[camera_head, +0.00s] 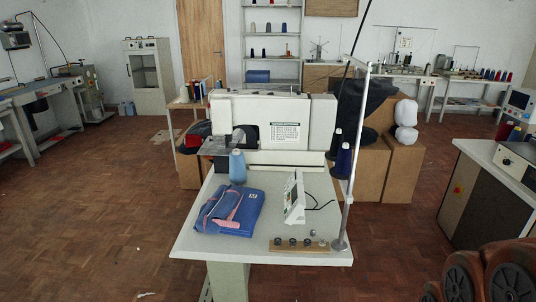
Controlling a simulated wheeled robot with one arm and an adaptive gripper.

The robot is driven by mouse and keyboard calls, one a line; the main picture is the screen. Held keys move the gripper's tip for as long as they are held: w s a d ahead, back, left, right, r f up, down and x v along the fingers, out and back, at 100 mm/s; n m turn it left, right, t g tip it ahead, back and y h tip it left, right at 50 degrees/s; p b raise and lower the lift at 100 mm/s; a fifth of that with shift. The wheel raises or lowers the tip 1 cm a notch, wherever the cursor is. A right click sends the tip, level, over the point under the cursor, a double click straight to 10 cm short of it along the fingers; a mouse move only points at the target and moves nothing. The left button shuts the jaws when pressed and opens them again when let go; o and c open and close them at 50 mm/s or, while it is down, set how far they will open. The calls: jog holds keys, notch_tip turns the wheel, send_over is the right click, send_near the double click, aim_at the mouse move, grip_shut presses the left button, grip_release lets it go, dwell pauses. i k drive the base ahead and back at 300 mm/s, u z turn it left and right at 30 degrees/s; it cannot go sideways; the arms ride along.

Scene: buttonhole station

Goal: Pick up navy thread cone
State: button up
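A navy thread cone (343,161) stands upright at the right side of the white sewing table (190,245), close to the upright grey pole (350,200) of the thread stand. A second, darker cone (335,143) stands just behind it to the left and looks almost black. A light blue thread cone (237,167) stands on the table left of centre, in front of the sewing machine (260,118). My gripper is not in view, so I cannot see whether it is open or shut.
Folded blue cloth (228,211) lies at the table's front left. A small white control panel (294,198) and a wooden strip with several dark bobbins (299,244) are near the pole. Rounded brown objects (490,275) fill the lower right.

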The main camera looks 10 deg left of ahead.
aim_at(343, 160)
jog(key=u, duration=0.8)
jog(key=i, duration=1.3)
jog(key=u, duration=0.5)
